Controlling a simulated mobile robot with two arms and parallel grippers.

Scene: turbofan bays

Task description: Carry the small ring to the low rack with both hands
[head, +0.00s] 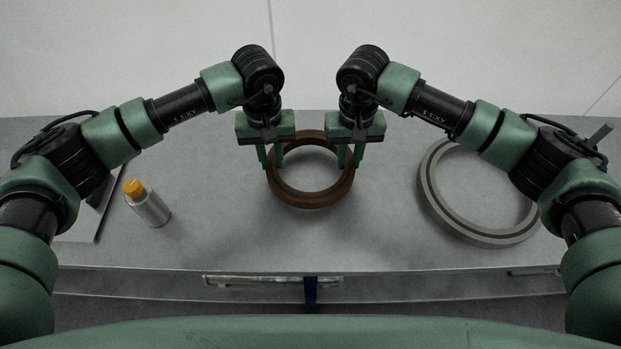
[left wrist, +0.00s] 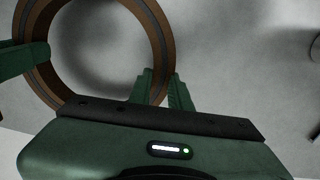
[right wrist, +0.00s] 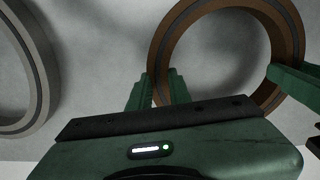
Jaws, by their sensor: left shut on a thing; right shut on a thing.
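The small ring (head: 311,199) is brown with a dark band and shows in the middle of the head view, over the grey table. My left gripper (head: 271,161) is shut on its left side, and my right gripper (head: 350,159) is shut on its right side. In the left wrist view the ring (left wrist: 167,40) runs between the green fingers. In the right wrist view the ring (right wrist: 158,60) also passes between the fingers. A shadow lies below the ring; I cannot tell exactly how high it is. The low rack is not clearly seen.
A larger grey ring (head: 440,213) lies on the table (head: 230,240) at the right. A handle (head: 270,280) shows at the front edge.

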